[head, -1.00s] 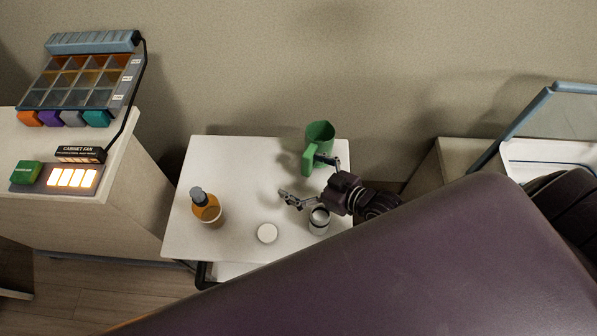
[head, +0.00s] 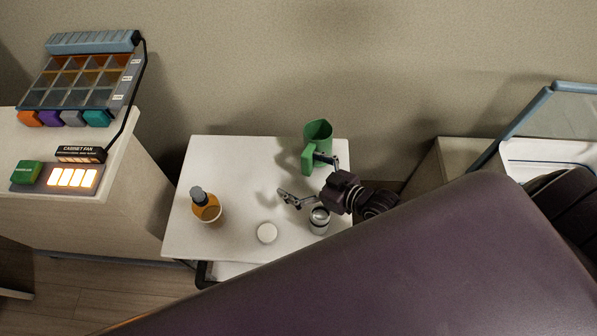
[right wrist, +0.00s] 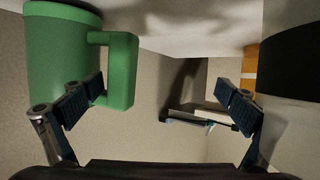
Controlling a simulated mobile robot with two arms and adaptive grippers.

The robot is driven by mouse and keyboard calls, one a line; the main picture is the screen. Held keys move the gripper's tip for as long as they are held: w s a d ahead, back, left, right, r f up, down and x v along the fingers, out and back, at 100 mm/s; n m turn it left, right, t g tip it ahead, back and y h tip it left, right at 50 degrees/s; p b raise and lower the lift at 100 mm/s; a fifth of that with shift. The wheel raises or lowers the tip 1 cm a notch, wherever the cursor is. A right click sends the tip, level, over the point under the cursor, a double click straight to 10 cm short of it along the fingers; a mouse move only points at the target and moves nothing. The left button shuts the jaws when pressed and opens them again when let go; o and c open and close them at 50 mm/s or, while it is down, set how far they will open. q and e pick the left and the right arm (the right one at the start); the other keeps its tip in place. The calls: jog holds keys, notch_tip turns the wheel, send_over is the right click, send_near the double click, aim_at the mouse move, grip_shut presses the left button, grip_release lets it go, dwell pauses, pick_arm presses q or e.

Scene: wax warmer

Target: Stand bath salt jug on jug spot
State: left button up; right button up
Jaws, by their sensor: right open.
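The green jug (head: 318,133) stands upright near the back right of the small white table, its handle toward the front left. It also shows in the right wrist view (right wrist: 60,60) at the left, its handle (right wrist: 122,70) close to one finger. My right gripper (head: 305,178) is open with its fingers spread wide; one finger is by the jug's handle and the other points left over the table. In the right wrist view (right wrist: 160,112) nothing is between the fingers. I cannot tell whether the finger touches the jug. No marked jug spot is clear to see. My left gripper is not in view.
On the white table (head: 225,160) stand an amber bottle (head: 207,212) with a dark cap, a round white disc (head: 267,233) and a small jar (head: 319,222) under my right wrist. A purple padded surface (head: 400,260) fills the front. A control panel (head: 62,178) stands left.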

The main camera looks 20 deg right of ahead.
jog(key=shift+r, duration=0.15)
jog(key=shift+r+p, duration=0.2)
jog(key=shift+p, duration=0.1)
jog(key=shift+f, duration=0.3)
jog(key=shift+s+a, duration=0.15)
jog(key=shift+a, duration=0.2)
dwell(0.5)
jog(key=shift+w+d, duration=0.35)
jog(key=shift+d, duration=0.3)
dwell(0.7)
jog(key=shift+s+a, duration=0.2)
jog(key=shift+a, duration=0.1)
dwell(0.3)
jog(key=shift+p, duration=0.3)
